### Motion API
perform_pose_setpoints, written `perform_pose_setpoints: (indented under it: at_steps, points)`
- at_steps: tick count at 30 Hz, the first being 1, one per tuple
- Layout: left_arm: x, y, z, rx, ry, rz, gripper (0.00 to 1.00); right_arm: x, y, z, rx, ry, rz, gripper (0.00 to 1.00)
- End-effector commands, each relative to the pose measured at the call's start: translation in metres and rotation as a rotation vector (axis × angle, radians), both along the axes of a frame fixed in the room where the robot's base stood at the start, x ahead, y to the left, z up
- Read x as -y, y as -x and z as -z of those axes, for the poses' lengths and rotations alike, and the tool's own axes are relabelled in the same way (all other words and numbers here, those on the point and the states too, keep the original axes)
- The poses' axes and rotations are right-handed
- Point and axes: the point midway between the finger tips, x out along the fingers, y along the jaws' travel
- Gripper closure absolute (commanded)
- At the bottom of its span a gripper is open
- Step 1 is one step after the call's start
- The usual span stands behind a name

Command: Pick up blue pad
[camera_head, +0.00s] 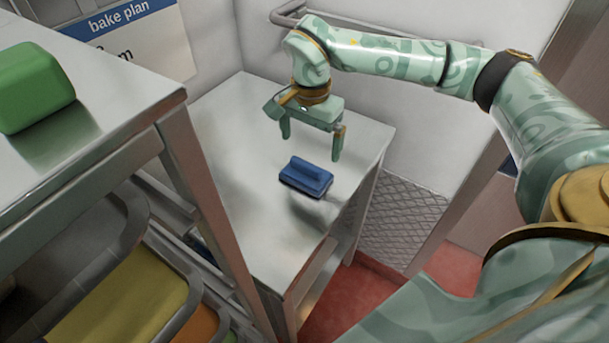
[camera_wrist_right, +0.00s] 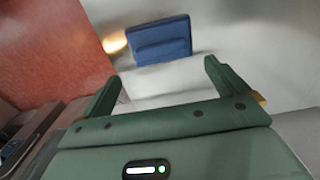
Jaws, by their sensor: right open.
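The blue pad (camera_head: 306,177) lies on the metal table (camera_head: 245,150), near its right edge, with a raised grip along its top. My right gripper (camera_head: 311,146) is open and empty above the table, just behind and above the pad, and apart from it. In the right wrist view the blue pad (camera_wrist_right: 160,40) shows ahead of the gripper (camera_wrist_right: 160,85), beyond its two spread fingers. My left gripper is in neither view.
A green block (camera_head: 32,88) sits on a higher metal counter (camera_head: 100,120) at the left. Yellow and orange trays (camera_head: 125,300) are below it. A wall with a rail (camera_head: 288,14) stands behind the table. Red floor (camera_head: 335,300) lies to the right.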

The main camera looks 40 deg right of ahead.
Motion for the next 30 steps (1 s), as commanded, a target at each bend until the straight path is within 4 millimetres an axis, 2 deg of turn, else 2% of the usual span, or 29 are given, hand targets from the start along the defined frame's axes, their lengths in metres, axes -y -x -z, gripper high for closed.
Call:
perform_pose_setpoints:
  at_steps: [10,19,20,24,26,30]
  points:
    - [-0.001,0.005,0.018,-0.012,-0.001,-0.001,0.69,-0.01,0.001,0.049,-0.002,0.0,0.0,0.02]
    - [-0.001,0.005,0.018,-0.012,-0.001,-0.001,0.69,-0.01,0.0,0.053,0.002,0.0,0.0,0.02]
    - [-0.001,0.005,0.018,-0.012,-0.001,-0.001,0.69,-0.01,0.001,0.053,0.001,0.001,0.0,0.07]
    - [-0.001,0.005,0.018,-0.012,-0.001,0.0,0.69,-0.01,0.001,0.053,0.001,0.001,0.0,0.46]
    - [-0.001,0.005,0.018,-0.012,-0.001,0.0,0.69,-0.01,0.001,0.053,0.001,0.001,-0.001,0.62]
    - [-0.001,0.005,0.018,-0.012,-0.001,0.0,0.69,-0.01,0.001,0.053,0.001,0.001,0.0,0.62]
